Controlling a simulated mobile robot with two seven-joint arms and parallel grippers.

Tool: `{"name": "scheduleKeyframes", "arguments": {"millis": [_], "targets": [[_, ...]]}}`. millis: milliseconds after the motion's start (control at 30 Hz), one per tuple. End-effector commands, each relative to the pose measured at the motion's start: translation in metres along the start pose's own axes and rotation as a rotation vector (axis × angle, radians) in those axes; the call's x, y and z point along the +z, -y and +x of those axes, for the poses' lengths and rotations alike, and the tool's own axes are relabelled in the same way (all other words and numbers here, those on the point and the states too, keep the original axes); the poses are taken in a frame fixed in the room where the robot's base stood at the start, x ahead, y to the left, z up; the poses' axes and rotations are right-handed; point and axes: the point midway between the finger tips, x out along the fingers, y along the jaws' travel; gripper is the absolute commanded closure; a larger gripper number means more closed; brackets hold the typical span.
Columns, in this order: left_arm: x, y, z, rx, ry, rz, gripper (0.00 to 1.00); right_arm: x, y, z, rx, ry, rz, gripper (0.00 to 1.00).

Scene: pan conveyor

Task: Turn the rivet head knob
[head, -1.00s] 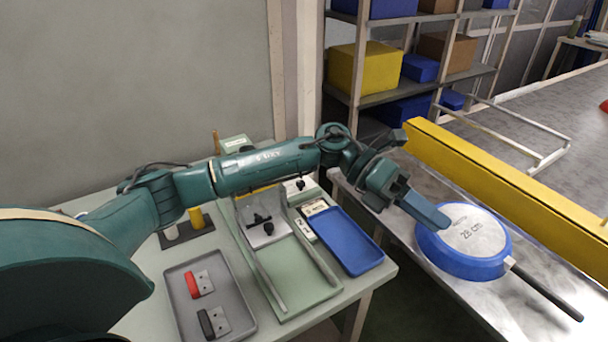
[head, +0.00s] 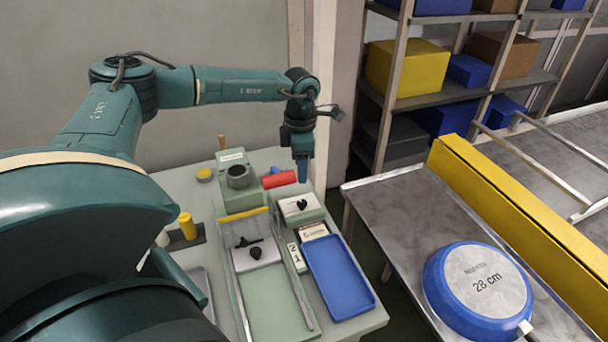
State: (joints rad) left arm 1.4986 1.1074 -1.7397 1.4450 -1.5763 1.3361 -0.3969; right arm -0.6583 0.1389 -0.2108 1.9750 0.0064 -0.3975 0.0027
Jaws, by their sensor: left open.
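Several knob-like parts show on the green bench (head: 275,293), and I cannot tell for sure which is the rivet head knob. A small pale box (head: 298,215) has a black knob (head: 301,204) on top. A green housing (head: 236,196) carries a dark round part (head: 238,177). A metal plate (head: 266,248) between the rails has another black knob (head: 257,253). My left gripper (head: 303,178) points down, open, above the back right of the bench, beside a red cylinder (head: 280,179) and behind the small pale box. My right gripper is not in view.
A blue tray (head: 338,277) lies at the bench's right. A blue pan (head: 436,285) marked 28 cm lies upside down on the metal conveyor (head: 395,205), beside a yellow rail (head: 500,206). A yellow peg (head: 187,225) stands at left. A gap separates bench and conveyor.

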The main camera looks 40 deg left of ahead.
Motion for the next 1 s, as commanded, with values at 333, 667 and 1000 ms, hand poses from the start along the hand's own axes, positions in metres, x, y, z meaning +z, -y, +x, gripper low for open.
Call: {"name": "scheduleKeyframes", "arguments": {"millis": [333,667,1000], "targets": [[0.001,0.001,0.073,-0.003,-0.003,0.002,0.54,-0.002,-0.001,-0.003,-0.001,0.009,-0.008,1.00],[0.001,0.001,0.108,-0.002,0.001,0.002,0.54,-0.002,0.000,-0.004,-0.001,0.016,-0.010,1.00],[0.001,0.001,0.110,-0.001,0.001,0.001,0.57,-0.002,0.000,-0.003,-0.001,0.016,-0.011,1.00]]}}
